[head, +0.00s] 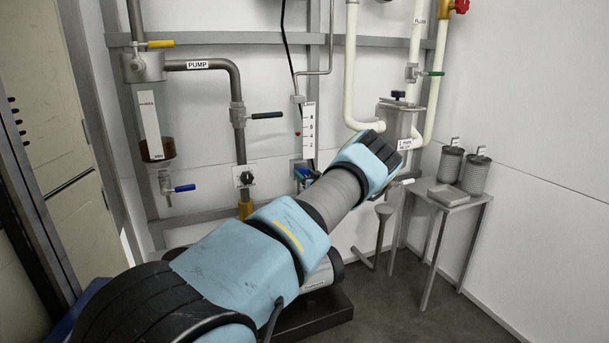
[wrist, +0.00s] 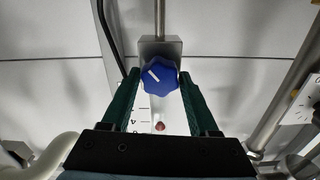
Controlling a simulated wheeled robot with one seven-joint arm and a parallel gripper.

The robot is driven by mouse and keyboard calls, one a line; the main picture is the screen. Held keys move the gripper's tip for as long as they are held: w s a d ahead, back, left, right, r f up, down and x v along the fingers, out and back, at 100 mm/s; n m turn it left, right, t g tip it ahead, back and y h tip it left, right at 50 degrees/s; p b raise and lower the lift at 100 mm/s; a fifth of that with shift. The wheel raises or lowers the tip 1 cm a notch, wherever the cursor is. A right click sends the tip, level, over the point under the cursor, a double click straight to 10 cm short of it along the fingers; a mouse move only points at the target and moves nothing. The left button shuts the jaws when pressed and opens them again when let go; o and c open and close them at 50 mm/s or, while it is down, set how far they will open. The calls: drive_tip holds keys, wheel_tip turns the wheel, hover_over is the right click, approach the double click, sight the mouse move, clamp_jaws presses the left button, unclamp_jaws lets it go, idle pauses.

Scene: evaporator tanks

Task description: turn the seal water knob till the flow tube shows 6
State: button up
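The seal water knob is a blue lobed knob (wrist: 158,76) with a white pointer line, set on a grey block in the wrist view. The line points to the upper left. My gripper (wrist: 159,82) has its green fingers apart, one on each side of the knob at the fingertips; I cannot tell if they touch it. In the head view, a blue part (head: 303,172), likely this knob, shows beside my arm, and my fingers are hidden. The flow tube (head: 309,130) is a white numbered strip. In the wrist view a red float (wrist: 159,126) shows near its 4.
A black-handled valve (head: 266,115) and a small black knob on a white plate (head: 244,177) are left of the flow tube. White pipes (head: 351,70) run down to a grey box at right. A small table (head: 448,195) holds mesh cups and a tray.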

clamp_jaws()
drive_tip(key=shift+f+m+b, duration=0.15)
drive_tip(key=shift+m+b, duration=0.15)
drive_tip(key=shift+b, duration=0.25)
drive_tip(key=shift+m+b, duration=0.9)
drive_tip(key=shift+b, duration=0.05)
drive_tip(key=shift+d+m+b, duration=0.15)
drive_tip(key=shift+m+b, duration=0.3)
drive_tip(key=shift+m, duration=0.95)
drive_tip(key=shift+o, duration=1.9)
unclamp_jaws()
drive_tip(key=v, duration=1)
drive_tip(key=shift+s, duration=0.35)
drive_tip(key=shift+d, duration=0.15)
